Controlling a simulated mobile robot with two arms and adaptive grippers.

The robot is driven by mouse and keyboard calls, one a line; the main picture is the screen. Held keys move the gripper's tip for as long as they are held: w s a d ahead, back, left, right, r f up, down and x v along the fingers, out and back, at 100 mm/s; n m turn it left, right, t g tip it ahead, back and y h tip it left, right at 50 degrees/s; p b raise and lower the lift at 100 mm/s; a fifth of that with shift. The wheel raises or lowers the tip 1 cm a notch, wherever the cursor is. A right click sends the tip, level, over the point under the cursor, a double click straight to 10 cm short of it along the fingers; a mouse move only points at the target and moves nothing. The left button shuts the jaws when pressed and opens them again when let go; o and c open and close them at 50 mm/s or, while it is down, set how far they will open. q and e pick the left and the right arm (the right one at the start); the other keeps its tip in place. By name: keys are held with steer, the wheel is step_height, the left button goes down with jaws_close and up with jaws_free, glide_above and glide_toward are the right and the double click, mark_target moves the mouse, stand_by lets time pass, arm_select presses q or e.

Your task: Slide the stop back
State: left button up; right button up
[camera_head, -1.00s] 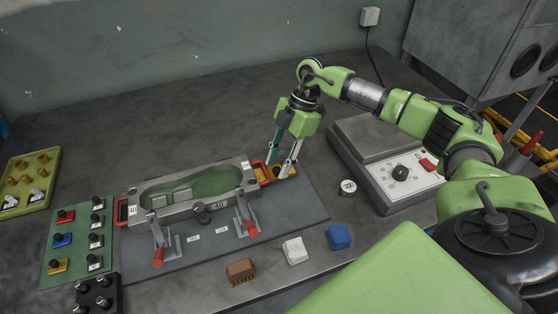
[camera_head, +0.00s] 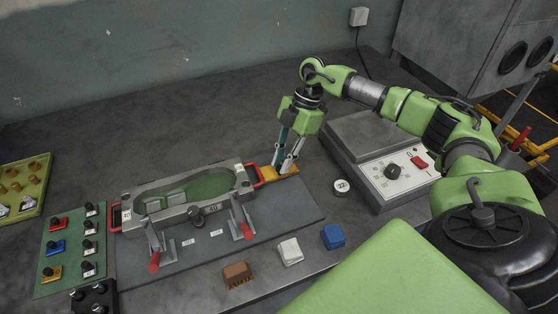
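The stop is an orange-yellow piece (camera_head: 268,175) on the grey plate, at the right end of the grey sole mould (camera_head: 158,219) with its green cavity. My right gripper (camera_head: 281,168) points down at the stop from above. Its teal and grey fingers are close together, with their tips down at the stop, and look shut on its upper part. The fingertips hide part of the stop. The mould's right red handle (camera_head: 257,175) is just left of the stop. My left gripper is not in view.
Two red-handled clamps (camera_head: 154,262) (camera_head: 246,230) stand in front of the mould. Brown (camera_head: 236,273), white (camera_head: 290,251) and blue (camera_head: 333,236) blocks lie in front of the plate. A control box (camera_head: 385,165) and a round tag marked 22 (camera_head: 341,186) are to the right.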

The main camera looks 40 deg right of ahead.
steer(key=shift+o, duration=1.3)
steer(key=shift+s+d, duration=0.1)
steer(key=shift+d, duration=0.15)
steer(key=shift+r, duration=0.1)
steer(key=shift+r, duration=0.35)
steer(key=v, duration=1.1)
steer(key=shift+d, duration=0.25)
